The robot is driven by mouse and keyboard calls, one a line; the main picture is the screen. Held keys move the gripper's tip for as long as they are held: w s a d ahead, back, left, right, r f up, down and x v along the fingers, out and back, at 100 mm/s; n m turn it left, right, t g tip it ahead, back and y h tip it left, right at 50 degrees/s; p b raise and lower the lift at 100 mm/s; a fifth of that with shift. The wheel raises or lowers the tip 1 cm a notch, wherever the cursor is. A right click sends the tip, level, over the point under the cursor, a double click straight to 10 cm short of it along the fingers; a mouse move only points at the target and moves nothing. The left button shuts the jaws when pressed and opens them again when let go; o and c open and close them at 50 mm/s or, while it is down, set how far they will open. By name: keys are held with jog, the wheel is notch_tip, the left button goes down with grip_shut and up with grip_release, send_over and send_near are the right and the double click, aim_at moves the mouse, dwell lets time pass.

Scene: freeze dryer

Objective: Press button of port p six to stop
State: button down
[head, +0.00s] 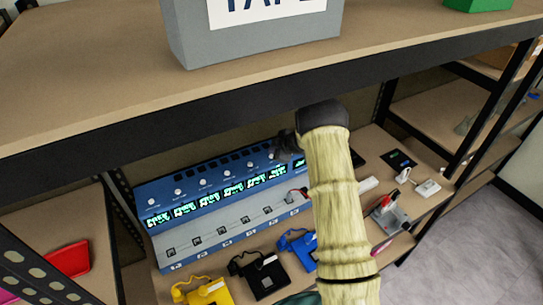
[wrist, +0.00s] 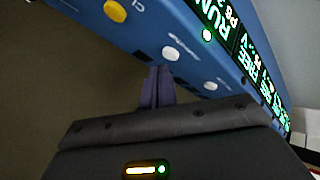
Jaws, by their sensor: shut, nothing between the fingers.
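The blue control panel (head: 222,190) of the freeze dryer has a row of lit green displays and small white knobs or buttons. In the wrist view, a display reading RUN and P6 (wrist: 228,18) sits at the top, with a lit green dot beside it. A white button (wrist: 170,53) lies on the blue face (wrist: 140,38) below that display. My gripper (wrist: 159,70) is shut and empty, its fingertips just below this white button; I cannot tell whether they touch. In the head view, my gripper (head: 286,143) is at the panel's right end, partly hiding it.
A yellow button (wrist: 115,11) and another white button (wrist: 210,86) are nearby. A shelf (head: 110,75) with a grey bin (head: 250,40) overhangs the panel. Yellow (head: 205,292), black (head: 264,278) and blue (head: 302,248) devices stand in front.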

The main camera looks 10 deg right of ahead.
jog(key=shift+f, duration=0.15)
jog(key=shift+f, duration=0.4)
dwell(0.5)
jog(key=shift+r+p, duration=0.6)
notch_tip(320, 180, up, 6)
jog(key=p, duration=0.6)
jog(key=shift+f+b, duration=0.15)
jog(key=shift+b, duration=0.3)
dwell(0.4)
